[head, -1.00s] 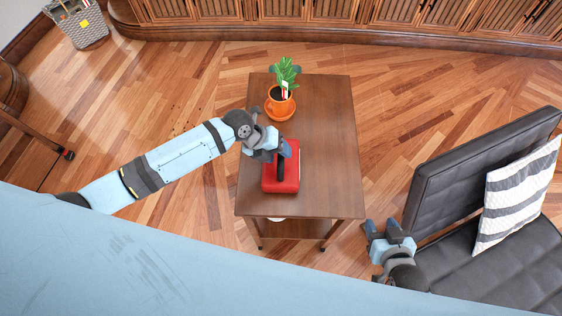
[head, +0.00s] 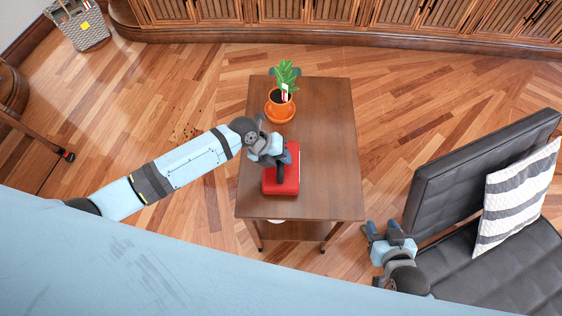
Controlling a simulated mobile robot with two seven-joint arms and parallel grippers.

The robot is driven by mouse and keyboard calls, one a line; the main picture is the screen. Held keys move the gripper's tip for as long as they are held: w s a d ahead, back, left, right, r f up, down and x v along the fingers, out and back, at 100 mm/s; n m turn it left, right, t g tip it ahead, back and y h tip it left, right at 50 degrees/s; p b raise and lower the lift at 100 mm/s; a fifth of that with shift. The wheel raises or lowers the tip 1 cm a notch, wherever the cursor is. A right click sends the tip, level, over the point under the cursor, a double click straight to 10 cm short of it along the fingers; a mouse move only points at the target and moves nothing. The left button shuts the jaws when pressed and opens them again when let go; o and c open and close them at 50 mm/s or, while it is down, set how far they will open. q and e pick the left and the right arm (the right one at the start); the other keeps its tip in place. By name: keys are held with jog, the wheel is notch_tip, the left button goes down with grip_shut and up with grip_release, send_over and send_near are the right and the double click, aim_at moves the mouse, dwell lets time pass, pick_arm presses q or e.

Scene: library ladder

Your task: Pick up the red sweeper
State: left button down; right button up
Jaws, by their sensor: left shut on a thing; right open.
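The red sweeper (head: 285,181) is a boxy red thing with a dark handle on top, on the near left part of the small wooden table (head: 325,165). My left gripper (head: 280,163) reaches in from the left and is shut on the sweeper's dark handle, which it largely hides. I cannot tell whether the sweeper touches the table or is slightly above it. My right gripper (head: 376,228) is open and empty, to the right of the table and beside the dark chair.
A plant in an orange pot (head: 279,106) on a saucer stands on the table behind my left gripper. A black chair (head: 470,185) with a striped cushion (head: 515,197) is at the right. Wooden cabinets (head: 330,12) line the back. A basket (head: 78,24) stands at the back left.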

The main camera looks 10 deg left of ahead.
pick_arm(q)
jog(key=shift+r, duration=0.15)
notch_tip(320, 180, up, 20)
jog(key=b, duration=0.1)
jog(key=shift+b, duration=0.4)
